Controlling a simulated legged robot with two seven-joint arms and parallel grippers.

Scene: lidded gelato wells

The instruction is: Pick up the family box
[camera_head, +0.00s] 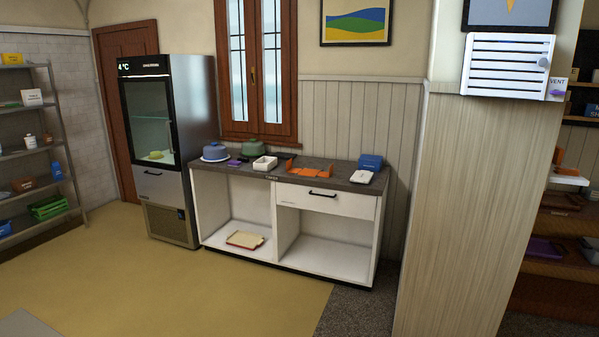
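No label reading "family box" can be made out, so I cannot tell which item it is. On the dark counter top (336,182) are a blue box (371,161) at the right back and a white open box (265,163) near the middle. A small white item (359,177) lies in front of the blue box. An orange item (308,171) lies between them. A blue lidded well (215,152) and a green lidded well (253,148) stand at the left. Neither of my grippers is in view.
A glass-door fridge (165,150) stands left of the counter. Shelves with small goods (38,150) line the left wall. A broad pale pillar (480,200) with a vent (507,65) stands at the right, with more shelves behind.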

